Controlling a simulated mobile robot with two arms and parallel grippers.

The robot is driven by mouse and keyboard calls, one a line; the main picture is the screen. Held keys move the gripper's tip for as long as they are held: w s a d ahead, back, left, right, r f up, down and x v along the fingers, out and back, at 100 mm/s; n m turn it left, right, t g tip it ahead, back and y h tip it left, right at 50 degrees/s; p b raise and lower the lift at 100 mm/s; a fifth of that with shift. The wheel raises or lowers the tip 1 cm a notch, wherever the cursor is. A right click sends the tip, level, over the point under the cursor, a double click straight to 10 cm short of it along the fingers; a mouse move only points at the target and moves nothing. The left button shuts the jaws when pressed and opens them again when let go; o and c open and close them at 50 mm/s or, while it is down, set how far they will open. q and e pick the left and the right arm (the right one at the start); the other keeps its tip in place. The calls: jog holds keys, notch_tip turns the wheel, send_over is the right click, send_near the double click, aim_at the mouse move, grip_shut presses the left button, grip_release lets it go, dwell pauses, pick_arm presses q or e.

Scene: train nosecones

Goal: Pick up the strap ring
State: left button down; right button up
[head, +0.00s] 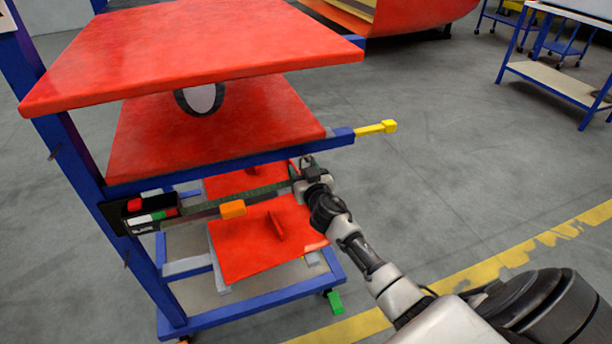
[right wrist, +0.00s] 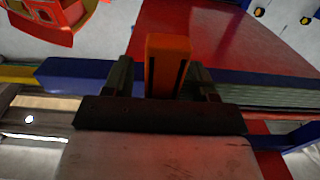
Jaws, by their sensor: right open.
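A dark green strap (head: 262,194) runs along the front of the blue rack, with an orange piece (head: 232,209) on it. My right gripper (head: 306,164) is at the right part of the strap, below the blue beam. In the right wrist view an orange upright piece (right wrist: 167,60), probably the strap ring, stands between the open fingers of this gripper (right wrist: 160,80). A gap shows at the left finger; contact at the right finger is unclear. The gripper hides this part in the head view. My left gripper is not in view.
Red panels (head: 190,50) lie on the rack's upper levels, with more red panels (head: 262,238) below. A blue beam (head: 250,158) with a yellow end (head: 376,129) juts out above my right gripper. Open grey floor lies to the right.

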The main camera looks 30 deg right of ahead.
jog(key=c, duration=1)
jog(key=shift+c, duration=0.3)
jog(key=shift+r, duration=0.15)
jog(key=r+v, duration=0.1)
jog(key=v, duration=1.7)
jog(key=shift+b, duration=0.35)
